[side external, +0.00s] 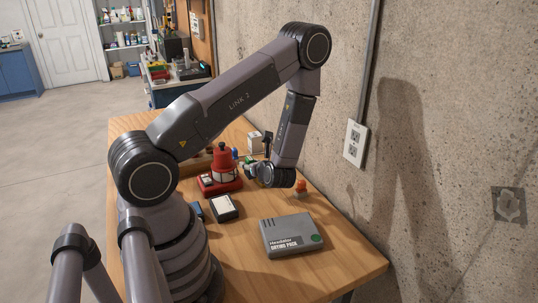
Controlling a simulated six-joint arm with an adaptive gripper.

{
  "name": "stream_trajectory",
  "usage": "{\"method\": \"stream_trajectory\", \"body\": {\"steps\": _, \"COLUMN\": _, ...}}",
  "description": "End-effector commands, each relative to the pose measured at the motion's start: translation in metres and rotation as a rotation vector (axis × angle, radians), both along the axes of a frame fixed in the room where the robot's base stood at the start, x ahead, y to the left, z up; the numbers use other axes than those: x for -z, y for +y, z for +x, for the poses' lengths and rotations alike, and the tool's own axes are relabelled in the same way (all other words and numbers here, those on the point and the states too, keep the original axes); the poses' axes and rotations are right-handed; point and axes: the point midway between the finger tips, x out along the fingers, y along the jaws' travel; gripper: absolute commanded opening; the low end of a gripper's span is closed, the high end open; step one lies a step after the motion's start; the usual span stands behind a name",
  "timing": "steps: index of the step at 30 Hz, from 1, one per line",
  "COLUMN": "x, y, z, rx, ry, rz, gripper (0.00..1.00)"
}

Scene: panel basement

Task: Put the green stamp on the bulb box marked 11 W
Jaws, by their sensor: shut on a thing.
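My gripper (250,169) is low over the middle of the table, pointing left, just right of a red device. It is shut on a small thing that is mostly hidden. A bit of green (248,159) shows at its fingers and looks like the green stamp. A small white box (254,143) stands behind the gripper near the wall; it could be a bulb box. Its marking is too small to read, and I cannot make out which box is marked 11 W.
The red device (221,168) stands left of my gripper, with a small blue item (235,154) beside it. An orange-topped item (300,187) is to the right. The concrete wall (440,130) bounds the table's right.

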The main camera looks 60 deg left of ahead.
Motion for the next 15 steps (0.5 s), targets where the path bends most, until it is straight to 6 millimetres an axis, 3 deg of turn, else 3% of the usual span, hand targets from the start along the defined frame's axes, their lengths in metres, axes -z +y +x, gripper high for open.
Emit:
{"method": "stream_trajectory", "body": {"steps": 7, "x": -0.045, "y": 0.082, "z": 0.037, "rx": -0.024, "ry": -0.016, "rz": 0.005, "gripper": 0.00}}
{"method": "stream_trajectory", "body": {"steps": 12, "x": -0.085, "y": 0.136, "z": 0.046, "rx": -0.010, "ry": -0.011, "rz": 0.006, "gripper": 0.00}}
{"method": "stream_trajectory", "body": {"steps": 15, "x": -0.101, "y": 0.156, "z": 0.046, "rx": -0.003, "ry": -0.007, "rz": 0.004, "gripper": 0.00}}
